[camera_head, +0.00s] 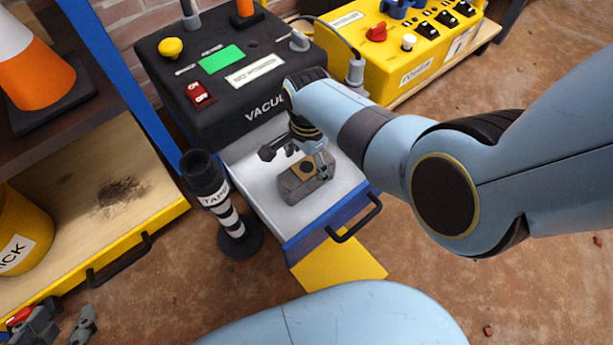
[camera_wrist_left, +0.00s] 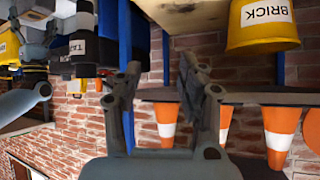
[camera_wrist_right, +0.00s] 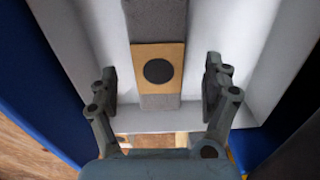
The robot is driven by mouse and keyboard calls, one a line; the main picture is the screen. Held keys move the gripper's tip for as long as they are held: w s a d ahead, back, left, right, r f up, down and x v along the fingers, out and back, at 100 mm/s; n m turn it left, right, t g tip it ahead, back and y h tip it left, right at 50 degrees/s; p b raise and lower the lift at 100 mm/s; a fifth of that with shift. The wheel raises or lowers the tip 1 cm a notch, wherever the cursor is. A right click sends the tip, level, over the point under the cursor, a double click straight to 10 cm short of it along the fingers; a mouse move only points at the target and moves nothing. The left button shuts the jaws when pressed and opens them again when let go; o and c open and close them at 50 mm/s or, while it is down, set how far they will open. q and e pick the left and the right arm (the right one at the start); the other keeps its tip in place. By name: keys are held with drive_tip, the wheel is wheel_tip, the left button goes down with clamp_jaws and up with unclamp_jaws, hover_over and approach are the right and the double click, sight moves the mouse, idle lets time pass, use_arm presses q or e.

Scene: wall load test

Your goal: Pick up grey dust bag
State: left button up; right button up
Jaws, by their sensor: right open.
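The grey dust bag (camera_head: 291,187) lies in the white, blue-edged open drawer (camera_head: 345,176) below the black vacuum unit. It has a tan square with a dark round hole. In the right wrist view the bag (camera_wrist_right: 157,24) runs up the middle, with the tan plate between the fingers. My right gripper (camera_head: 297,158) is above the bag, fingers spread to either side with gaps; it is open and empty in the right wrist view (camera_wrist_right: 158,88). My left gripper (camera_head: 58,324) is at the lower left, away from the bag. Its fingers are apart and empty in the left wrist view (camera_wrist_left: 158,88).
The black vacuum unit (camera_head: 178,75) stands behind the drawer. A black-and-white tape post (camera_head: 227,212) stands just left of the drawer. A drawer handle (camera_head: 355,222) sticks out in front. A yellow unit (camera_head: 425,55) is at the back right. A wooden shelf (camera_head: 70,190) is at left.

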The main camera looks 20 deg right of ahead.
drive_tip(key=shift+s+f+b, duration=0.1)
drive_tip(key=shift+f+b, duration=0.3)
drive_tip(key=shift+f, duration=0.15)
drive_tip(key=shift+a+f+b, duration=0.1)
drive_tip(key=shift+f+b, duration=0.25)
drive_tip(key=shift+f, duration=0.05)
drive_tip(key=shift+s+a+f+b, duration=0.1)
drive_tip(key=shift+f+b, duration=0.6)
drive_tip(key=shift+f, duration=0.1)
drive_tip(key=shift+f+b, duration=0.6)
drive_tip(key=shift+f, duration=0.2)
use_arm(q)
drive_tip(key=w+d+r+m+t+h, duration=0.1)
drive_tip(key=w+r+t, duration=0.4)
drive_tip(key=r, duration=0.4)
drive_tip(key=w+d+r+m+t+h, duration=0.1)
drive_tip(key=w+r+t, duration=0.4)
drive_tip(key=r, duration=0.4)
drive_tip(key=shift+w+d+r+t+h, duration=0.15)
drive_tip(key=shift+r+t+h, duration=0.15)
drive_tip(key=shift+t, duration=0.1)
use_arm(e)
drive_tip(key=c, duration=1.7)
drive_tip(key=shift+r, duration=0.1)
